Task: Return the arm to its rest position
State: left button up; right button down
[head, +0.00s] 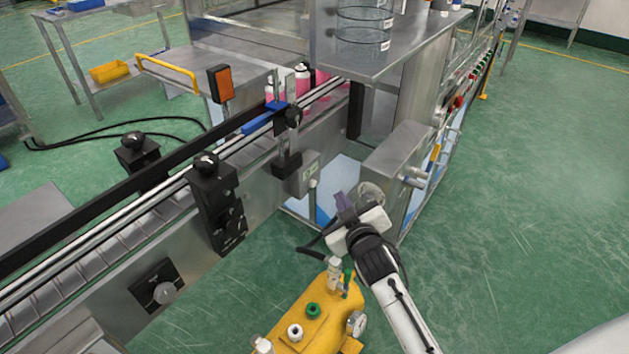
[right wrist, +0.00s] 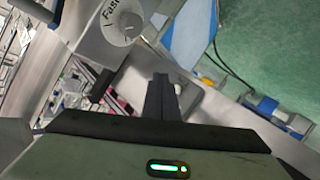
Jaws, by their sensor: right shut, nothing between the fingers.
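My right arm comes in from the bottom right of the head view, and its right gripper (head: 341,203) points away from me. It is in front of the grey metal box at the machine's end, above the floor. In the right wrist view the two dark fingers (right wrist: 160,98) are together, with nothing seen between them. Whether the gripper touches the machine cannot be told. My left arm and gripper are not in view.
A yellow compressor (head: 310,318) stands low beside my right arm. A grey metal box (head: 396,155) is close to the gripper. A dial (right wrist: 122,25) shows in the wrist view. Green floor at right is clear.

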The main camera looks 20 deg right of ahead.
dwell(0.7)
jog(key=s+a+f+g+y, duration=0.2)
jog(key=s+a+f, duration=0.2)
jog(key=s, duration=0.5)
jog(key=s+a+f+g+y, duration=0.1)
jog(key=s+a+f+g, duration=0.1)
jog(key=s+a+f, duration=0.2)
jog(key=s+a+f+m+g+y, duration=0.1)
jog(key=s+a+f, duration=0.3)
jog(key=s, duration=1.2)
notch_tip(320, 180, down, 5)
jog(key=shift+s+a+r+g+y, duration=0.2)
jog(key=shift+g+y, duration=0.2)
jog(key=shift+y, duration=0.4)
